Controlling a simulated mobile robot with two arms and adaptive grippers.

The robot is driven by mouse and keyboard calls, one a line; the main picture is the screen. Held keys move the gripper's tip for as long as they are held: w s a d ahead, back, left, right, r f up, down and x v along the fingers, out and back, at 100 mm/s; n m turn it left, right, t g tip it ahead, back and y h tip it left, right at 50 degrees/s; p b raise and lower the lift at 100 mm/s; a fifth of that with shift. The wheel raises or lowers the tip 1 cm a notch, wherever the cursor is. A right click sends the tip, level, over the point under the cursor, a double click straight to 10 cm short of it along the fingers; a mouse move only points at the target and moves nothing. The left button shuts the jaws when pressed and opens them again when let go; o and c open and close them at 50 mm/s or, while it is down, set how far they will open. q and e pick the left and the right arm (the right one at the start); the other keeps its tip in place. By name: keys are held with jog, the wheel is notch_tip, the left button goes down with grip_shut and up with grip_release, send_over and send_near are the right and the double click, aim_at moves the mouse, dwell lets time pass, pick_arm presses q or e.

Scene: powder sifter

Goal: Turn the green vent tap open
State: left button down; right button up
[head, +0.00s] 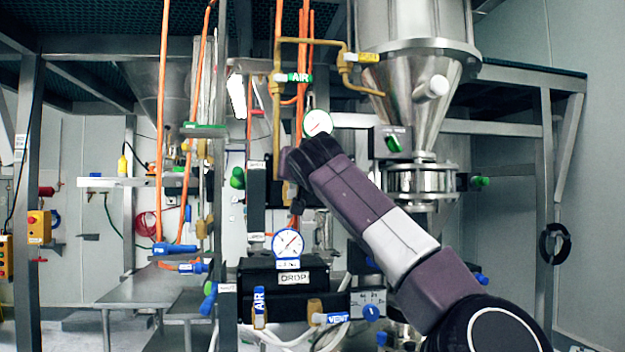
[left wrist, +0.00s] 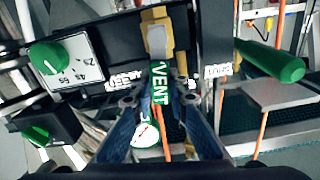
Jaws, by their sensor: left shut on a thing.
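The green vent tap (left wrist: 160,84) shows in the left wrist view, with "VENT" in white letters along its handle. It sits on a brass valve body (left wrist: 157,36), and the handle points from it down the picture between my fingers. My left gripper (left wrist: 159,103) is shut on this handle, one finger on each side. In the head view one of my arms reaches up from the lower right, and neither the gripper's fingertips nor this tap can be made out there. My right gripper is not in view.
A blue vent tap (head: 332,318) and a blue air tap (head: 259,300) are low in front, by the black box (head: 262,275). A dial gauge (head: 288,244) stands above it. In the left wrist view, a green knob (left wrist: 50,56) and a green handle (left wrist: 272,60) flank the tap.

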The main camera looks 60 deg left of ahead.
pick_arm(q)
jog(key=shift+s+a+f+n, duration=0.15)
jog(key=shift+s+n, duration=0.15)
jog(key=shift+n, duration=0.6)
jog(key=c, duration=1.8)
grip_release()
jog(key=shift+c, duration=0.2)
jog(key=v, duration=1.2)
jog(key=shift+s, duration=0.1)
